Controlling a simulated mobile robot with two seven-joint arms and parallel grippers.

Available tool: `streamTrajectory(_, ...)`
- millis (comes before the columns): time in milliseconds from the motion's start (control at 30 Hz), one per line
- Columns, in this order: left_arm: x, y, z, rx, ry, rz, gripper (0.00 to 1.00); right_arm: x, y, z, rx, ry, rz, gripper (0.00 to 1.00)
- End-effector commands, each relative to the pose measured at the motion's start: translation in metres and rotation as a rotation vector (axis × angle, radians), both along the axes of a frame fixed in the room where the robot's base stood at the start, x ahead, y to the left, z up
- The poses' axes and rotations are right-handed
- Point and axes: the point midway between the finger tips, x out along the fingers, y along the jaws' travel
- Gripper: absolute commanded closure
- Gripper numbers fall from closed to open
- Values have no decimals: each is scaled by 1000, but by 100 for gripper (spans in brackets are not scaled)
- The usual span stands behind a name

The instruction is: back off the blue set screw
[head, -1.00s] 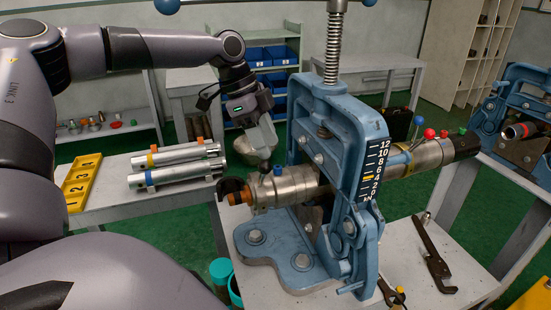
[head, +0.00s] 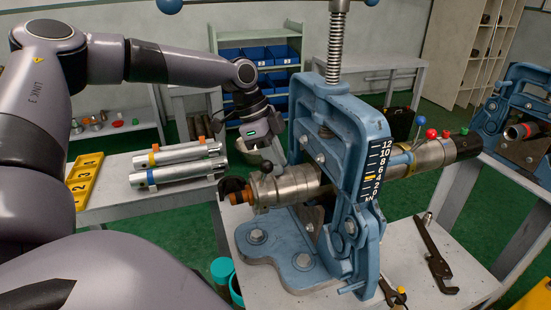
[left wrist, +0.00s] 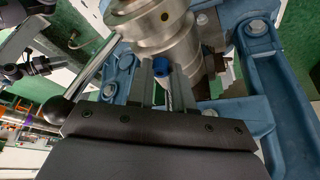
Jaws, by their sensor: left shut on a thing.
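The blue set screw (left wrist: 161,68) shows in the left wrist view between the two fingers of my left gripper (left wrist: 163,75), which is shut on it. Behind it is the silver stepped fitting (left wrist: 150,25). In the head view my left gripper (head: 272,150) is low over the fitting (head: 285,187), and the screw is hidden there. I cannot tell how far the screw sits in the fitting. The blue vise (head: 345,135) stands around the pipe (head: 432,154). My right gripper is not in view.
A lever with a black knob (left wrist: 57,109) is close beside my left gripper. Silver tubes (head: 180,165) and a yellow numbered tray (head: 84,180) lie on the left bench. A dark wrench (head: 435,255) lies on the table right of the vise. Another blue vise (head: 515,100) stands far right.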

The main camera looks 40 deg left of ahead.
Motion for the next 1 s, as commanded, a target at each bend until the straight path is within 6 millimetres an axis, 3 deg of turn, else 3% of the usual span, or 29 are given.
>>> streamTrajectory(267,-1,0,1,-1,0,68,100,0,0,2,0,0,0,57)
streamTrajectory(1000,-4,-4,1,0,-1,581,100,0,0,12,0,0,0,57)
